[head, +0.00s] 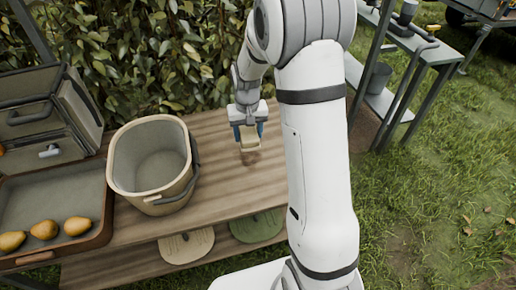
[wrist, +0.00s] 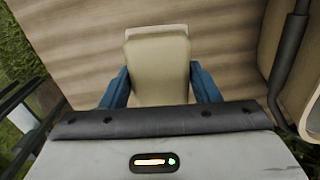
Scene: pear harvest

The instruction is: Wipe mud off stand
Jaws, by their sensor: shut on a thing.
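My gripper (head: 249,135) is over the wooden stand (head: 222,184), right of the bucket. Its blue fingers are shut on a cream, block-shaped wiping pad (head: 250,144). In the wrist view the pad (wrist: 158,66) fills the space between the fingers of the gripper (wrist: 160,88). A small brown mud patch (head: 251,158) shows on the stand just in front of the pad. The pad is at or very near the stand's top; I cannot tell whether it touches. The pad hides the wood beneath it.
A beige bucket (head: 121,160) stands left of the gripper on the stand. A tray (head: 88,188) with several pears and a dark case (head: 72,101) are farther left. Round boards (head: 190,246) lie on the lower shelf. A leafy hedge (head: 150,45) is behind.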

